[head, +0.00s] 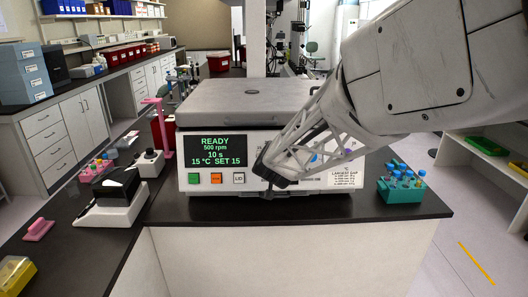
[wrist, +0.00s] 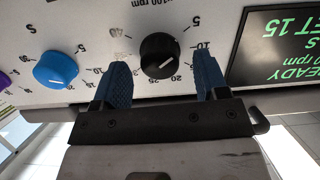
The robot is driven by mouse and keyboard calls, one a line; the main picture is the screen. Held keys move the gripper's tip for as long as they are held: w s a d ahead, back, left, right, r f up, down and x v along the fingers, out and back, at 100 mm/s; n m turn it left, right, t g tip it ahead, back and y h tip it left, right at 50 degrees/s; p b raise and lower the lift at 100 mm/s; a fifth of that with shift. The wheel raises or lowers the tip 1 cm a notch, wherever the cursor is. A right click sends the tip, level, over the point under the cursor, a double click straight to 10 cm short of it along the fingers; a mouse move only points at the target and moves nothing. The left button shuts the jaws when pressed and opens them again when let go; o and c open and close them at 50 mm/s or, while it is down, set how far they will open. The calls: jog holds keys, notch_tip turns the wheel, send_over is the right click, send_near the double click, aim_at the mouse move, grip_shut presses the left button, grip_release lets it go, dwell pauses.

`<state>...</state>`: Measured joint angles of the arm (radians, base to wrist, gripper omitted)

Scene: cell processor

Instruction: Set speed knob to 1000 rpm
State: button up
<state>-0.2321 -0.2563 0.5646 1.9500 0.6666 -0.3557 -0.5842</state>
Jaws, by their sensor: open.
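The black speed knob (wrist: 160,50), beside a "x100 rpm" label and a numbered dial, shows in the wrist view. It has a white pointer line whose exact reading I cannot tell. My gripper (wrist: 163,72) is open, with one blue finger on each side of the knob and gaps between; the view is upside down. In the head view my gripper (head: 268,170) is at the front panel of the cell processor (head: 240,105), and my arm hides the knobs near it. The display (head: 219,150) reads READY, 500 rpm, 10 s, 15 °C SET 15.
A blue knob (wrist: 56,69) is beside the black one, with a purple knob (wrist: 3,82) at the edge. Green, orange and LID buttons (head: 216,178) sit under the display. A teal tube rack (head: 401,187) stands right of the machine; a black-and-white device (head: 112,197) stands left.

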jog(key=shift+w+f, duration=0.2)
jog(key=shift+w, duration=0.35)
jog(key=c, duration=0.9)
jog(key=shift+m, duration=0.4)
jog(key=m, duration=0.2)
jog(key=shift+m, duration=0.4)
jog(key=shift+d+f+m, duration=0.1)
jog(key=shift+m, duration=1.4)
